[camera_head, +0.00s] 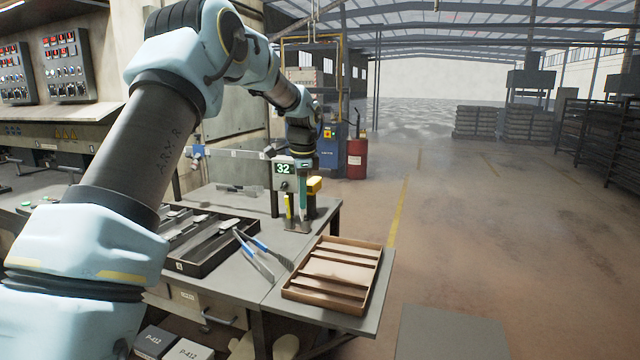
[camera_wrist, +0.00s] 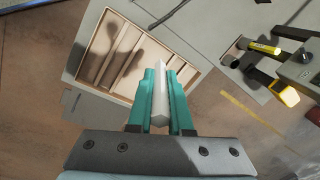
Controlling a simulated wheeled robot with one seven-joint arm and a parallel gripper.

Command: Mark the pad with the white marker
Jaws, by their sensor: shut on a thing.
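My gripper (camera_wrist: 160,78) has teal fingers, shut on a white stick-like object that looks like the white marker (camera_wrist: 160,108). In the head view my gripper (camera_head: 302,205) points down at the back of the table, close to the marker holder (camera_head: 297,227); the white marker cannot be made out there. A yellow marker (camera_head: 289,206) stands beside my gripper; it also shows in the wrist view (camera_wrist: 263,47). A small grey piece (camera_head: 230,224), possibly a pad, lies on the dark tray (camera_head: 205,268); I cannot tell for sure.
A wooden tray with slats (camera_head: 322,298) sits at the table's front right, its compartments apparently empty. A box with a "32" display (camera_head: 284,169) and a yellow part (camera_head: 314,185) stand by my gripper.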

